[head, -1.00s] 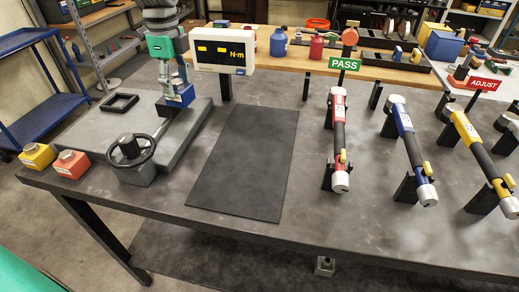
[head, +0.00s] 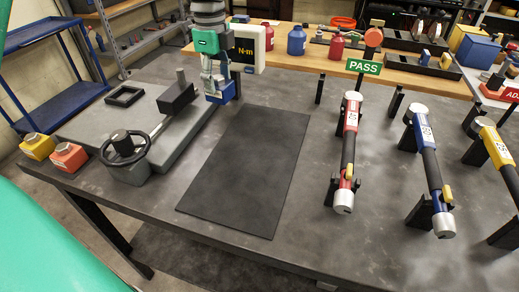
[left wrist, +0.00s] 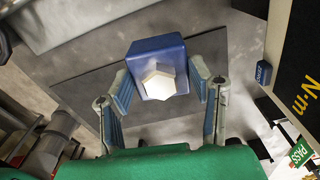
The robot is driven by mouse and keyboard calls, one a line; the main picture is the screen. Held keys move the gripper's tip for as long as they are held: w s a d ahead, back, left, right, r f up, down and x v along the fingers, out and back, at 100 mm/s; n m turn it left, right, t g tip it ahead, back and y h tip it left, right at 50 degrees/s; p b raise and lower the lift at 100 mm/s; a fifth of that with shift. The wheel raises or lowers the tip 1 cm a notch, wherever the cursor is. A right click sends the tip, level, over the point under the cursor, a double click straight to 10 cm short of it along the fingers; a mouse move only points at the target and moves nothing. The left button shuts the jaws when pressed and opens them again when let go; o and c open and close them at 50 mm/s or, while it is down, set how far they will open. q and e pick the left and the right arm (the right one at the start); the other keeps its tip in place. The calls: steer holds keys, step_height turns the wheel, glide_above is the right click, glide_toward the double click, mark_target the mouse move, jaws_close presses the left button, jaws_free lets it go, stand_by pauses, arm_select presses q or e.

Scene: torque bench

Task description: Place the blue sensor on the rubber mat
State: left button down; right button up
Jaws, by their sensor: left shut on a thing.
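The blue sensor (head: 221,96) is a small blue block, and its pale hexagonal top (left wrist: 158,82) shows in the left wrist view. My left gripper (head: 214,86) points down and is shut on it, with one finger on each side in the left wrist view (left wrist: 165,88). The gripper holds the sensor near the right far edge of the grey tester base (head: 80,130), left of the mat's far end in the head view. The black rubber mat (head: 245,170) lies flat and bare on the bench. My right gripper is not in view.
The display (head: 247,48) stands close behind and right of my left gripper. Orange (head: 68,156) and yellow (head: 38,146) sensors sit at the bench's left edge. Torque wrenches (head: 348,150) rest on stands right of the mat, beside a PASS sign (head: 363,67).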

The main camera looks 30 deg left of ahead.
arm_select(q)
steer(key=s+d+r+p, duration=0.2)
steer(key=s+d+p, duration=0.15)
steer(key=d, duration=0.55)
steer(key=n, duration=0.1)
glide_above(250, 162)
step_height(250, 162, down, 5)
steer(key=shift+w+f, duration=0.1)
steer(key=shift+f, duration=0.05)
steer(key=shift+a+f, duration=0.15)
steer(key=shift+f, duration=0.6)
step_height(250, 162, down, 2)
steer(key=shift+f, duration=0.45)
